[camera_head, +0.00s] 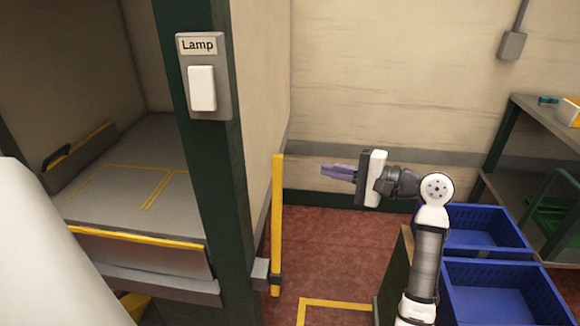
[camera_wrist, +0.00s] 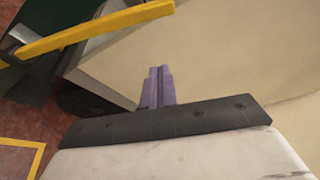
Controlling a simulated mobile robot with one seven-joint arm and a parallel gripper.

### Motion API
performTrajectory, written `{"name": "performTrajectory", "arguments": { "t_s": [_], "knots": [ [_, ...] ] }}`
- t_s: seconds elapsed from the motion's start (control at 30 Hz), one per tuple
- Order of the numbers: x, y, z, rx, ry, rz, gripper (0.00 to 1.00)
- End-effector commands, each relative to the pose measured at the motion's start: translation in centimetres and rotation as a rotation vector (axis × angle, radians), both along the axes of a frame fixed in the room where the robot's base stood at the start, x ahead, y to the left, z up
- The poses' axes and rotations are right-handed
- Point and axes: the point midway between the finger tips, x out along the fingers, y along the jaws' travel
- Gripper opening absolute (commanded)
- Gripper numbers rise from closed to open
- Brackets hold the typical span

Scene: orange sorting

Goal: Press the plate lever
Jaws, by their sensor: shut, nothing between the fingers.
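A yellow upright bar (camera_head: 277,225), which looks like the plate lever, stands at the right side of the dark green post, with a dark joint near its lower end. In the wrist view the yellow bar (camera_wrist: 95,32) crosses the upper left. My gripper (camera_head: 326,170) points left toward the bar from its right, with a gap between them in the head view. Its purple fingers are shut and empty; they also show in the wrist view (camera_wrist: 157,72), below and right of the bar. The grey plate (camera_head: 125,185) with yellow markings lies inside the booth at left.
A lamp switch (camera_head: 202,88) is on the green post (camera_head: 222,170). Blue crates (camera_head: 500,292) stand at lower right, near my arm. A green-framed table (camera_head: 545,125) is at far right. Red floor (camera_head: 330,255) is open between the bar and my arm.

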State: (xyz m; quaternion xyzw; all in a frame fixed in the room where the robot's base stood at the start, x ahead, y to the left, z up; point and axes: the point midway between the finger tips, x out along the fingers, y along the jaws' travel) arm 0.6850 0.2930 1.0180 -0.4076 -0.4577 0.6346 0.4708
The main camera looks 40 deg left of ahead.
Motion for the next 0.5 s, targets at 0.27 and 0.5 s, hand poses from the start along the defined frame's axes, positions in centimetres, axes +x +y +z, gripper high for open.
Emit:
{"name": "performTrajectory", "arguments": {
  "t_s": [0.27, 0.5],
  "knots": [
    [-0.1, 0.2, 0.0, 0.001, -0.003, -0.001, 0.00],
    [-0.8, 3.2, 0.0, 0.001, -0.002, 0.001, 0.00]
  ]
}}
